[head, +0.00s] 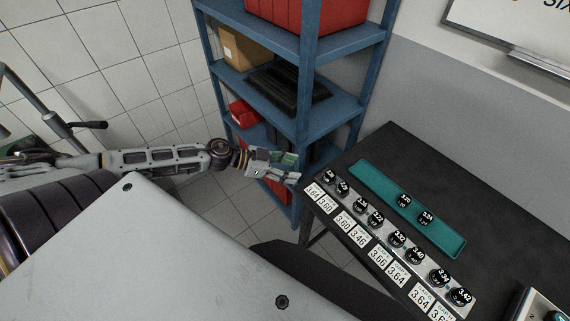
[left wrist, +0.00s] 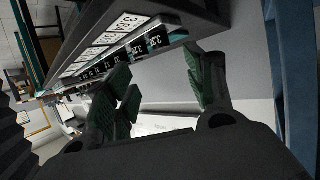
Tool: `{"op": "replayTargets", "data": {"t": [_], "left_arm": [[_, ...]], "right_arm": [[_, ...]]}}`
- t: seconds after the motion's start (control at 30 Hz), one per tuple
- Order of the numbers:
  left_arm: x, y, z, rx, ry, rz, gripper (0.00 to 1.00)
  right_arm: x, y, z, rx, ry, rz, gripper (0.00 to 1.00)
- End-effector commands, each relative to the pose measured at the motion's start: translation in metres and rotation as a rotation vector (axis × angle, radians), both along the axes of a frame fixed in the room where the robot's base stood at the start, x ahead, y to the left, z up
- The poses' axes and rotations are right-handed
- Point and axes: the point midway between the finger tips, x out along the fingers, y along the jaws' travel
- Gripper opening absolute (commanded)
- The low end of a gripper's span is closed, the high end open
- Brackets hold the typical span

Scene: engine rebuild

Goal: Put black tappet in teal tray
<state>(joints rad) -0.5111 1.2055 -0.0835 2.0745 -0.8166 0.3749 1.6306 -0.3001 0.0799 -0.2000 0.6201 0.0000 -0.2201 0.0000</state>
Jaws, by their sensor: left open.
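The teal tray (head: 370,183) lies on the dark table, long and shallow. Two black tappets with white numbers, one marked 3.20 (head: 404,201) and one marked 3.24 (head: 426,217), are in it. Several more black tappets (head: 376,217) stand in a row on a light strip in front of the tray, beside white number cards. My left gripper (head: 292,168) is open and empty, just off the table's left edge. In the left wrist view its green-padded fingers (left wrist: 165,95) are apart with nothing between them. My right gripper does not show.
A blue shelf unit (head: 305,75) with red bins, a cardboard box (head: 238,48) and a black crate (head: 288,85) stands behind my left gripper. The dark table (head: 510,200) is clear behind the tray. A light box (head: 540,308) sits at the lower right.

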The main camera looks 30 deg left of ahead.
Motion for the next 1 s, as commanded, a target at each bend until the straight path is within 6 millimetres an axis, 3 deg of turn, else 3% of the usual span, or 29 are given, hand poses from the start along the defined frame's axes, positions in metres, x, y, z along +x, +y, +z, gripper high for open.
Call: {"op": "replayTargets", "data": {"t": [0.37,0.57,0.8,1.0], "left_arm": [[0.003,0.005,-0.003,0.0,-0.004,0.015,0.54],[0.021,0.036,-0.024,0.007,-0.028,0.111,0.54],[0.043,0.106,-0.084,0.049,-0.053,0.32,0.54],[0.04,0.161,-0.149,0.109,-0.037,0.491,0.54]], "right_arm": [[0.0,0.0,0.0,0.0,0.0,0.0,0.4],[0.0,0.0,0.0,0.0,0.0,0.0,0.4],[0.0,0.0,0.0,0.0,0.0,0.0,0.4],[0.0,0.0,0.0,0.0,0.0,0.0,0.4]]}}
